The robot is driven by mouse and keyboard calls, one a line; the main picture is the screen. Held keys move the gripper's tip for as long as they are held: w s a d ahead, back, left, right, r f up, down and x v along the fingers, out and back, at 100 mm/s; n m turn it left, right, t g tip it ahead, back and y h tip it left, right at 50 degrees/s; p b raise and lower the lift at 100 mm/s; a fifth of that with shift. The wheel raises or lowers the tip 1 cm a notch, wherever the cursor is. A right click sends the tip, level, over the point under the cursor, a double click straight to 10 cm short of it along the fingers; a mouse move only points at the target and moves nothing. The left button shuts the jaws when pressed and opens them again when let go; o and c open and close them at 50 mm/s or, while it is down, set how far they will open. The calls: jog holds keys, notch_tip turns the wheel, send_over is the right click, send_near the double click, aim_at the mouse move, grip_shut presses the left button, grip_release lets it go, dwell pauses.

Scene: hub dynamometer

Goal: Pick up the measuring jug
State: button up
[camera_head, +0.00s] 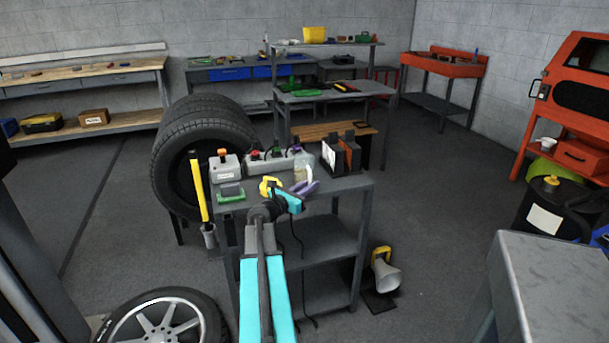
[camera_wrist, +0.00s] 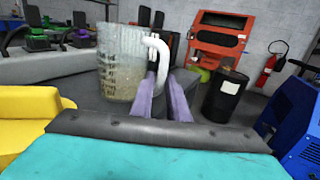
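The measuring jug (camera_wrist: 122,65) is clear, with dark markings and a white handle on its right side. It stands upright on the grey bench top. In the head view the jug (camera_head: 301,172) is just beyond my gripper (camera_head: 304,188), partly covered by its purple fingers. In the wrist view my gripper (camera_wrist: 165,92) has its two fingers apart. The lower part of the jug's handle shows between the fingertips, with a gap visible. I cannot tell whether a finger touches it.
Left of the jug are a grey box with coloured buttons (camera_head: 264,162), a white box (camera_head: 226,166) and a green item (camera_head: 231,194). Dark upright panels (camera_head: 342,154) stand at the right. A yellow object (camera_wrist: 25,115) is close at the wrist view's left.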

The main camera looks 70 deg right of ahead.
jog(key=shift+p+x, duration=0.3)
jog(key=shift+x, duration=1.8)
jog(key=shift+r, duration=0.15)
grip_shut()
jog(key=shift+r, duration=0.3)
